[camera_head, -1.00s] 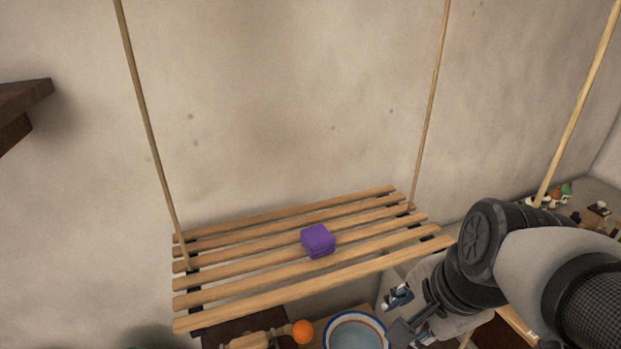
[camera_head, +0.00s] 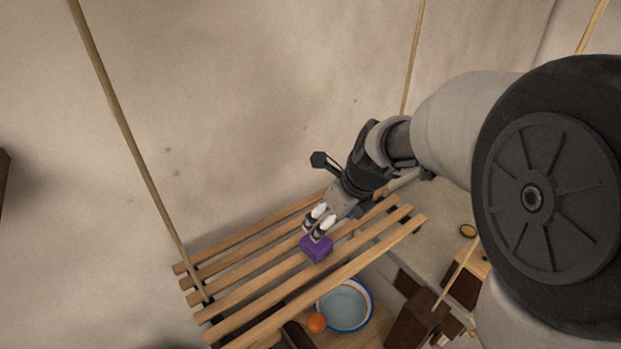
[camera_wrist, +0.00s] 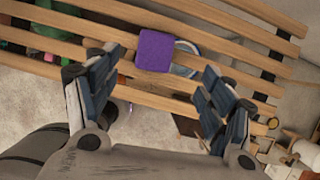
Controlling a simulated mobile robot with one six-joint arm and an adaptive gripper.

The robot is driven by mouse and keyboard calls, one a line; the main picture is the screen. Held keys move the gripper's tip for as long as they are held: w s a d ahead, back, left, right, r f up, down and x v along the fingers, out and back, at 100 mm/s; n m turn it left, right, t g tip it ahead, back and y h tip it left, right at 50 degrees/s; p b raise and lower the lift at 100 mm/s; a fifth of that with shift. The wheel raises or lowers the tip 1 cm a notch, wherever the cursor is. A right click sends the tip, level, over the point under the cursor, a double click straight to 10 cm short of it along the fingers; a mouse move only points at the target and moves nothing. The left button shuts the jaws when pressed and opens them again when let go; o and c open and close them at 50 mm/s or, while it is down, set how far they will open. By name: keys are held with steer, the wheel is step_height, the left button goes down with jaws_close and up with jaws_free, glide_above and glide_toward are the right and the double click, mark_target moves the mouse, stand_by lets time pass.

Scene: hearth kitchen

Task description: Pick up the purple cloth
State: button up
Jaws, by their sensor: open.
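The purple cloth (camera_head: 317,250) is a small folded block lying on the slats of a hanging wooden rack (camera_head: 248,262). My gripper (camera_head: 318,228) is just above and beside the cloth in the head view, with its fingers pointing down toward it. In the wrist view the cloth (camera_wrist: 155,51) lies ahead of the two spread fingers, near the line between them and nearer the left finger. My gripper (camera_wrist: 158,85) is open with nothing between its fingers. I cannot tell whether a fingertip touches the cloth.
Ropes (camera_head: 130,130) hold up the rack in front of a plain wall (camera_head: 250,90). Below the rack are a blue-and-white bowl (camera_head: 346,306), an orange (camera_head: 316,323) and dark wooden blocks (camera_head: 415,318). The slats around the cloth are otherwise bare.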

mark_target(321, 241)
steer(key=b+x, duration=0.1)
steer(key=x, duration=0.5)
steer(key=shift+a+f, duration=0.15)
steer(key=shift+f, duration=0.05)
steer(key=x, duration=0.2)
steer(key=s+b+x, duration=0.1)
steer(key=x, duration=0.1)
steer(key=shift+f, duration=0.5)
steer(key=shift+w+a+f, duration=0.1)
steer(key=shift+w+f, duration=0.15)
steer(key=shift+w, duration=0.05)
steer(key=shift+s+r, duration=0.1)
steer(key=shift+c, duration=0.4)
steer(key=c, duration=1)
